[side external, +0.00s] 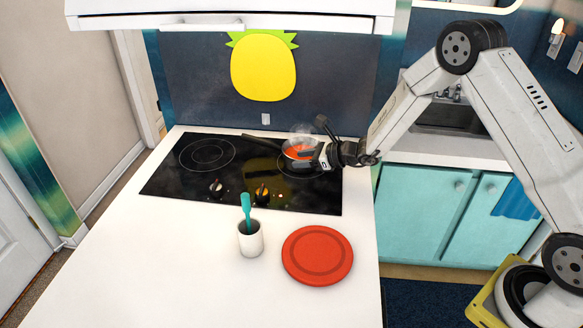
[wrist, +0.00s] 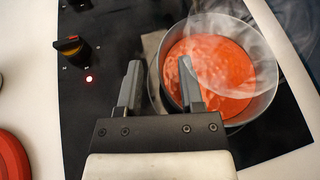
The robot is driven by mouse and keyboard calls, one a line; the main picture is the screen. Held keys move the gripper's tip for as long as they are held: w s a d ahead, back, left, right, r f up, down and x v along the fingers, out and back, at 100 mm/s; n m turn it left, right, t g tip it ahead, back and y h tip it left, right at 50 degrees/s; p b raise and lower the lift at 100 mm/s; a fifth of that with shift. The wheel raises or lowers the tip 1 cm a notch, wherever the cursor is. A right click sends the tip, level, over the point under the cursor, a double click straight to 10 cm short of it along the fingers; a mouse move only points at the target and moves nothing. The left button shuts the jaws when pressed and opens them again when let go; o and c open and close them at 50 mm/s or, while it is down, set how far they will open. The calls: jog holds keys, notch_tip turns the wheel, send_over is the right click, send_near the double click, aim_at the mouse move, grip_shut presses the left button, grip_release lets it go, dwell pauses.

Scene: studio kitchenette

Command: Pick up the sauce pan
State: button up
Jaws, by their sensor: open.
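The sauce pan (side external: 287,154) stands on the stove at the back right, holding steaming red-orange sauce. Its dark handle points left in the side view. The pan also fills the upper right of the wrist view (wrist: 270,84). My gripper (side external: 318,157) is at the pan's right front side in the side view. In the wrist view my gripper (wrist: 159,78) is open and empty, with one finger overlapping the sauce and the other outside the rim. I cannot tell whether either finger touches the pan. The handle is not visible in the wrist view.
The black cooktop (side external: 165,181) has front knobs, one orange (side external: 262,193). A white cup (side external: 251,240) with a teal utensil (side external: 246,206) and a red plate (side external: 317,256) stand on the counter in front. A range hood (side external: 230,12) hangs above. The counter's left front is clear.

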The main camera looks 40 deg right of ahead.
jog(key=shift+w+a+f, duration=0.25)
jog(key=shift+w+a, duration=0.1)
jog(key=shift+w, duration=0.2)
grip_shut()
dwell(1.3)
